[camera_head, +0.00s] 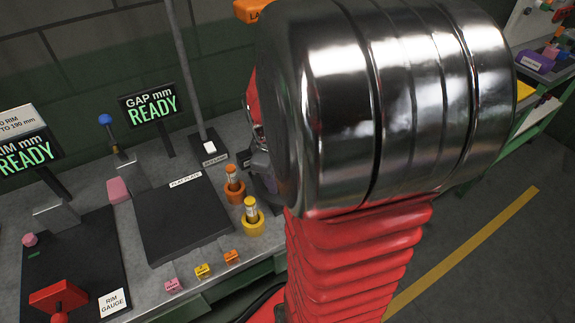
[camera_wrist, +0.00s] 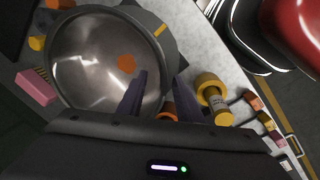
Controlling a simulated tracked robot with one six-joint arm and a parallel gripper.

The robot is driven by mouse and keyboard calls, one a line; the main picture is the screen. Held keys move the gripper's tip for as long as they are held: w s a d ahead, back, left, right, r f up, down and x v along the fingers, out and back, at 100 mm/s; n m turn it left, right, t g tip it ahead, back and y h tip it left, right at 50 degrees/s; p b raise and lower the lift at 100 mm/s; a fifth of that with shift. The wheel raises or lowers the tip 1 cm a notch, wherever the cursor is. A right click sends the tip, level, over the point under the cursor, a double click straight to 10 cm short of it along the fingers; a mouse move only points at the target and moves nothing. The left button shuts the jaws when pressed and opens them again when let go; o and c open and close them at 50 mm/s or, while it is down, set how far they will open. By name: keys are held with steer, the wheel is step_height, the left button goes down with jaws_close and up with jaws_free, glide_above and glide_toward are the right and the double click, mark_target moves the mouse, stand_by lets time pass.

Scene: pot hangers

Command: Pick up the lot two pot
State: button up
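A round metal pot (camera_wrist: 95,70) with a shiny grey inside fills the left of the wrist view. It has an orange patch inside and a yellow mark on its wide grey rim. No lot number on it is readable. My gripper (camera_wrist: 160,88) is open over the pot's right side. Its left finger overlaps the shiny inside and its right finger is near the outer edge of the rim. I cannot tell if either finger touches. In the head view my gripper shows only in part, and the pot is hidden behind my arm.
An orange holder (camera_head: 235,194) and a yellow holder (camera_head: 252,226), each with a small cylinder, stand close to my gripper. A dark flat plate (camera_head: 180,220), a READY gap display (camera_head: 150,106) and a rim gauge (camera_head: 75,265) stand left on the bench.

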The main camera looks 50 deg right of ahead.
jaws_close()
stand_by(1.4)
